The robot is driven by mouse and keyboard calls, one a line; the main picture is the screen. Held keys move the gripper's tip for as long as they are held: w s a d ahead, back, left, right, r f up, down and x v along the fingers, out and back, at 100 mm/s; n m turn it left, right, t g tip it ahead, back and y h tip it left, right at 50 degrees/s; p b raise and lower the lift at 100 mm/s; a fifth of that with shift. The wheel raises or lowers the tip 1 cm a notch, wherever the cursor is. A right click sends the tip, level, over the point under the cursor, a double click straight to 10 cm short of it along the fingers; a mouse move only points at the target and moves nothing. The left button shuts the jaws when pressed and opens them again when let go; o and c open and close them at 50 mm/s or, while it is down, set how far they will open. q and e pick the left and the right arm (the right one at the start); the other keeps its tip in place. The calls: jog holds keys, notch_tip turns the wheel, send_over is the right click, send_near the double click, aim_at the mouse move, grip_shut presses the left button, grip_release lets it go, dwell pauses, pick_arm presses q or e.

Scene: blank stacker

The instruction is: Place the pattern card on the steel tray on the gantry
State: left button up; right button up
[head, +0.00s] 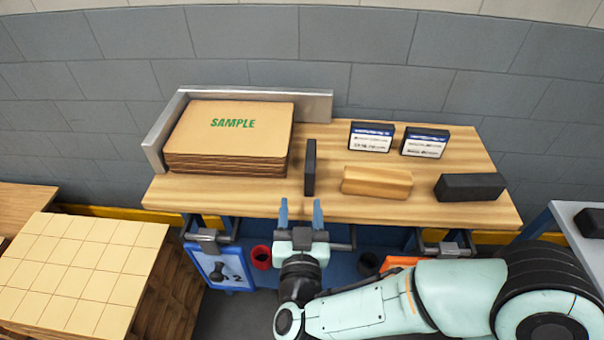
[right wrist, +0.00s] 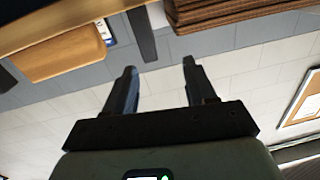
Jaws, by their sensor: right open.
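A stack of brown card sheets (head: 226,150) sits at the back left of the wooden bench; its top sheet (head: 233,124) reads SAMPLE in green and looks like the pattern card. The stack's edge shows inverted in the right wrist view (right wrist: 215,14). My right gripper (head: 300,205) is open and empty at the bench's front edge, right of and nearer than the stack. In the right wrist view its fingers (right wrist: 158,66) are apart with nothing between. I cannot make out a steel tray or gantry for certain. My left gripper is out of view.
An L-shaped metal fence (head: 260,99) borders the stack. A thin dark upright bar (head: 310,167), a wooden block (head: 377,182), a black block (head: 470,187) and two labelled boxes (head: 371,138) (head: 425,142) stand right of it. A grey-topped stand (head: 572,220) is cut off at right.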

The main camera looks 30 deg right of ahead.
aim_at(312, 180)
jog(key=shift+g+h, duration=0.4)
jog(key=shift+h, duration=0.3)
jog(key=p+x, duration=0.2)
jog(key=d+p+x, duration=0.1)
jog(key=p+x, duration=0.1)
jog(key=s+p+x, duration=0.1)
jog(key=x, duration=0.2)
jog(key=shift+d+f+p, duration=0.15)
jog(key=shift+d+p, duration=0.1)
jog(key=shift+p, duration=0.15)
jog(key=shift+w+a+f+x, duration=0.1)
jog(key=shift+x, duration=0.95)
jog(key=shift+w+a+f+x, duration=0.1)
jog(key=shift+x, duration=0.95)
jog(key=shift+a+f+x, duration=0.1)
jog(key=shift+x, duration=1)
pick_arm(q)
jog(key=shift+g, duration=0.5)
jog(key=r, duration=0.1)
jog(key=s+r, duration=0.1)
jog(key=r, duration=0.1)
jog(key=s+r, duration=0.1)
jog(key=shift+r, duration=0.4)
pick_arm(e)
grip_shut()
